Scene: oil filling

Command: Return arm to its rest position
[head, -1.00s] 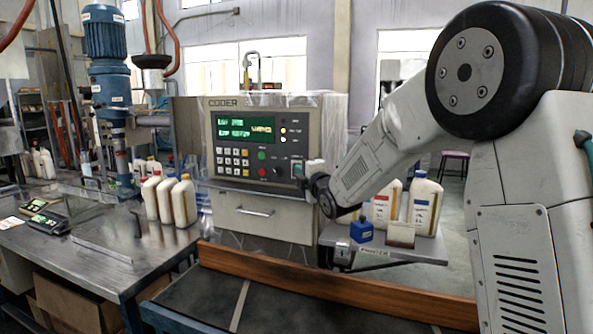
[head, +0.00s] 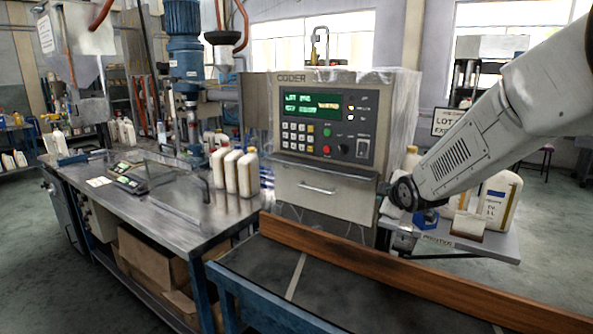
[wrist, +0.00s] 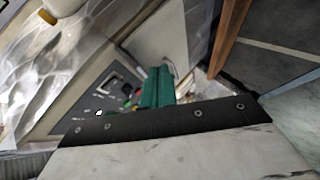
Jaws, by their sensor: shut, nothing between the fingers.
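My arm (head: 465,140) reaches in from the right of the head view and slopes down to a dark wrist joint in front of the coder's right side. My gripper (wrist: 153,108) shows in the wrist view as green fingers, shut and empty. In the head view its fingers cannot be made out. The coder (head: 325,135), a grey cabinet with a lit green display, buttons and a drawer, stands behind the wrist. Its tilted panel also shows in the wrist view, beyond the fingers.
A wooden rail (head: 370,265) edges the dark conveyor below the arm. White bottles (head: 234,172) stand on the steel bench at left. A small shelf (head: 505,245) with a blue block (head: 426,217) and labelled jugs (head: 499,200) lies close by the wrist at right.

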